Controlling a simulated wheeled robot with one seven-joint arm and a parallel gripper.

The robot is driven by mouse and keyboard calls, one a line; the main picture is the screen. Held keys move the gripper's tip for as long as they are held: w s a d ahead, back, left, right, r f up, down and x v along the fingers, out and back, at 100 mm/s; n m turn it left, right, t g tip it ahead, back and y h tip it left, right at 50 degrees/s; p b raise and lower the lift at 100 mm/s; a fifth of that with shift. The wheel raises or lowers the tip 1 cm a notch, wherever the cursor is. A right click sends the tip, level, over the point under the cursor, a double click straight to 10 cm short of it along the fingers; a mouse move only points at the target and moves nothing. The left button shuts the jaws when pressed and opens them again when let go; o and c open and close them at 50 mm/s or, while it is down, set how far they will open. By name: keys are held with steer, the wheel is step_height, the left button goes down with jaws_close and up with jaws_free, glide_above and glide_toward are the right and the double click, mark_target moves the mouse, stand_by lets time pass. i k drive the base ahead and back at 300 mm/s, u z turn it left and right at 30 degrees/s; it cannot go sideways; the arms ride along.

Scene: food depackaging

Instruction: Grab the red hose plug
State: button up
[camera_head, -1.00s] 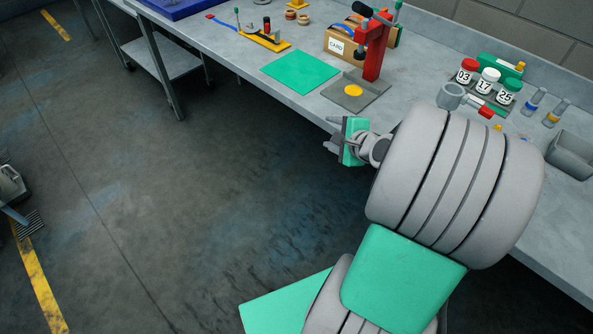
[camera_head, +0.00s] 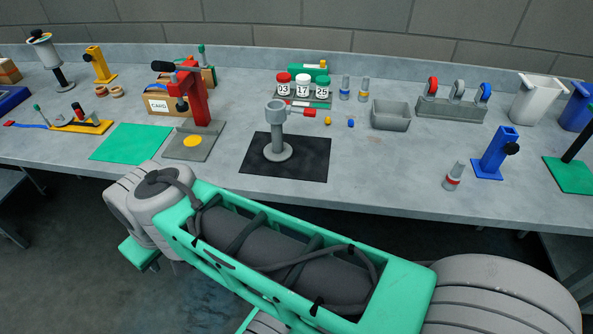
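A small grey tapered plug with a red band (camera_head: 453,177) stands upright near the front edge of the bench, at right in the head view. It looks like the red hose plug. Two similar plugs, one with a blue band (camera_head: 345,87) and one with a yellow band (camera_head: 363,90), stand farther back. My arm crosses the foreground. Its end with my gripper (camera_head: 140,254) is low at left, in front of the bench and far from the red-banded plug. The fingers are mostly hidden, so I cannot tell their opening.
A blue post stand (camera_head: 494,152) is just right of the red-banded plug. A grey bin (camera_head: 391,118) and a rack of coloured shackles (camera_head: 450,109) are behind. Bench around the plug is bare.

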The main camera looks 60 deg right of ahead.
mark_target(453, 177)
steer(key=z, duration=0.65)
steer(key=k, duration=0.1)
steer(key=z, duration=2.5)
steer(key=k, duration=0.45)
steer(key=z, duration=0.9)
steer(key=i, duration=0.9)
steer(key=u, duration=3.35)
